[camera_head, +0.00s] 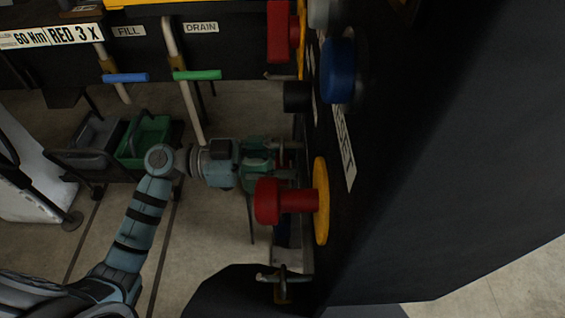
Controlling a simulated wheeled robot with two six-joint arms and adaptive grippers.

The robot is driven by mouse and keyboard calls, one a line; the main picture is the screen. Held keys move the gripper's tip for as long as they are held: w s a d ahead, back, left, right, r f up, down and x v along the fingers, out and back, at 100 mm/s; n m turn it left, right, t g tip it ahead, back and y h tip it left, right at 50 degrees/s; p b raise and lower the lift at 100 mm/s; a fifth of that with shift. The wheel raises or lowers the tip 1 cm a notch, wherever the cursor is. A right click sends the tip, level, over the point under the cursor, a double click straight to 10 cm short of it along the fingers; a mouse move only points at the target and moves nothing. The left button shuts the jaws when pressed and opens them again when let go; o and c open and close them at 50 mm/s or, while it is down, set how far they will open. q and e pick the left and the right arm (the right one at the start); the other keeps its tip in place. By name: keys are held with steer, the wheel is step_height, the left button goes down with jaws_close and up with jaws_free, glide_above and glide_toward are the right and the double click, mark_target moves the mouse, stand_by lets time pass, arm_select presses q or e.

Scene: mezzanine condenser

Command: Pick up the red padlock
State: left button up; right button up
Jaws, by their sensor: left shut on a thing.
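My left arm comes in from the lower left, and its gripper (287,160) points right, close to the dark panel. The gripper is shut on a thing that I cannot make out. I cannot clearly pick out a red padlock in this view. The red rotary handle (285,200) on a yellow disc (321,200) stands out from the panel, just below the gripper in the picture, and may hide part of what is there. My right gripper is not in view.
A second red handle (280,32) and a blue knob (339,70) stick out from the panel above. A metal hasp-like fitting (284,277) is below. Blue (125,78) and green (197,75) valve levers hang at upper left. A green bin (146,140) stands on a cart behind.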

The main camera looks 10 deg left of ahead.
arm_select(q)
steer(key=shift+r, duration=0.75)
steer(key=v, duration=1.8)
steer(key=shift+b, duration=0.35)
steer(key=r+p+v, duration=0.2)
steer(key=v, duration=0.5)
steer(key=shift+a, duration=0.3)
